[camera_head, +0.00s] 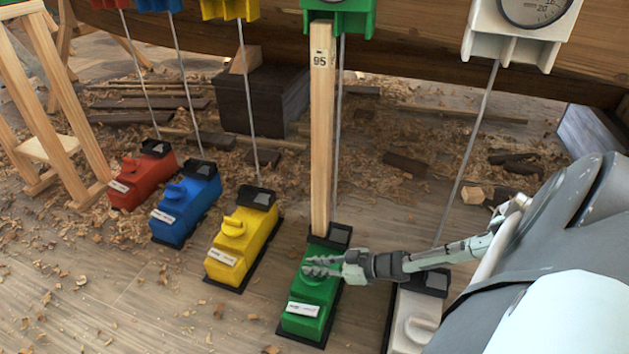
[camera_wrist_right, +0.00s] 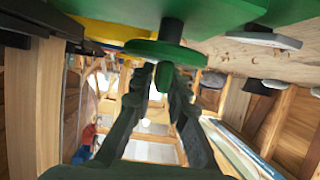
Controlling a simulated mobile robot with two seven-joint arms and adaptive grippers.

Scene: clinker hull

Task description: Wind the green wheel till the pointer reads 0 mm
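The green winch box (camera_head: 303,318) stands on the floor, in a row with other coloured boxes. My right gripper (camera_head: 312,267) is over its top, at the green wheel, which my fingers mostly cover in the head view. In the right wrist view the green wheel (camera_wrist_right: 190,54) shows as a disc with a rounded handle (camera_wrist_right: 163,76) between my fingers; a gap shows beside the handle, so the gripper looks open around it. The green gauge (camera_head: 367,22) is cut off at the top edge; its pointer cannot be read. My left gripper is not in view.
A wooden stick marked 95 (camera_head: 322,125) stands upright on the green box. The yellow box (camera_head: 238,245) is left of it, the white box (camera_head: 408,322) right, partly behind my arm. Blue (camera_head: 185,210) and red (camera_head: 145,180) boxes stand farther left. Thin rods rise from the boxes.

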